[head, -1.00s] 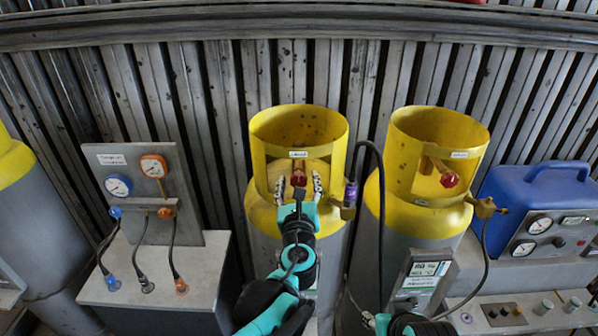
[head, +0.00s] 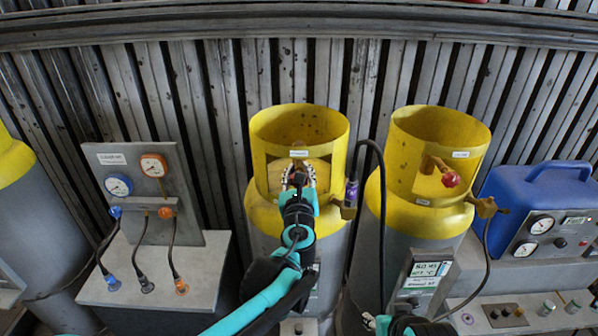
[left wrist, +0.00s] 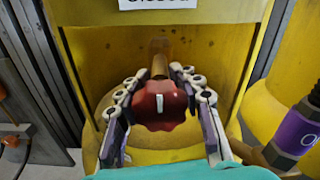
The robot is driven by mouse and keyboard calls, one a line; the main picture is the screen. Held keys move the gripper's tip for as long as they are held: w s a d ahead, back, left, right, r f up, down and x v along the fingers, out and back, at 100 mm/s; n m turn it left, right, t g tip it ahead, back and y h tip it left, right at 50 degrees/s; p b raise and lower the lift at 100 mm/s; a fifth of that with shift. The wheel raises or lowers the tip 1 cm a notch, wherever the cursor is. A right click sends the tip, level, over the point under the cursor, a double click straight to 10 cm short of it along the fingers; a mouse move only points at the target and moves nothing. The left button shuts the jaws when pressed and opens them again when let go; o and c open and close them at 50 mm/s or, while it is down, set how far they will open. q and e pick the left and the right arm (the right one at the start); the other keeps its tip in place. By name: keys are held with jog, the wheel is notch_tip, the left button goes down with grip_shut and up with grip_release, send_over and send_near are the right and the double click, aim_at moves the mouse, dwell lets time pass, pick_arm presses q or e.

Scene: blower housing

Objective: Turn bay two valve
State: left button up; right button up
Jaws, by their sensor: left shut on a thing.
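The red valve knob (left wrist: 160,104) with a white mark sits on a brass stem inside the yellow collar of the left of two cylinders (head: 278,218). My left gripper (left wrist: 163,110) is around the knob, one finger on each side, and is shut on it. In the head view my left gripper (head: 298,182) reaches into the collar opening and mostly hides the knob. A second red knob (head: 450,179) sits on the right cylinder (head: 405,215). My right gripper is not seen; a dark and teal part of my body shows at the bottom.
A gauge panel (head: 138,185) with three hoses stands on a grey box at left. A black hose (head: 379,220) with a purple fitting (left wrist: 298,132) runs between the cylinders, close to the gripper's right. A blue machine (head: 535,215) with gauges is at right.

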pick_arm(q)
jog(key=shift+n, duration=0.4)
jog(key=n, duration=0.4)
jog(key=shift+n, duration=0.4)
jog(key=n, duration=1)
jog(key=shift+n, duration=0.4)
jog(key=shift+f+n, duration=0.1)
jog(key=shift+n, duration=2.4)
jog(key=o, duration=1.3)
